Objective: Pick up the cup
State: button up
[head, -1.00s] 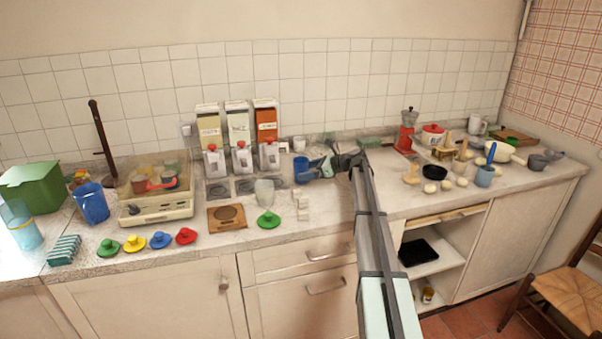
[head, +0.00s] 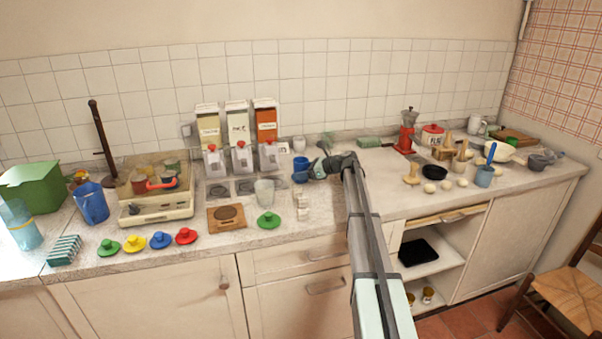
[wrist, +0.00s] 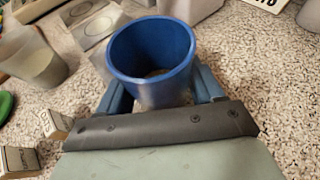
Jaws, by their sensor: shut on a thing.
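The small blue cup (head: 300,163) is upright on the counter's back part, in front of the orange-and-white carton. In the wrist view the open-topped blue cup (wrist: 152,55) fills the space between my two blue fingers. My gripper (head: 303,174) reaches it from the right in the head view. It also shows in the wrist view (wrist: 160,92), shut on the cup with one finger at each side. The cup's lower part is partly hidden by the gripper, and I cannot tell whether its base touches the counter.
A clear glass (head: 264,192) stands left of my gripper, with white blocks (head: 302,207) and a green lid (head: 268,221) nearby. Dispensers (head: 268,157) stand behind. A larger blue cup (head: 92,203) is far left. The counter right of my arm has free room.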

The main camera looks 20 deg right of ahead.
jog(key=shift+c, duration=1)
jog(key=shift+r, duration=0.2)
jog(key=shift+r, duration=4.6)
jog(key=a+r+n+g+y, duration=0.2)
jog(key=a+r+n+g, duration=0.2)
jog(key=a+n+g, duration=0.5)
jog(key=a+g, duration=0.1)
jog(key=a, duration=0.3)
jog(key=shift+w+a+y, duration=0.2)
jog(key=shift+y, duration=0.1)
jog(key=shift+f, duration=0.15)
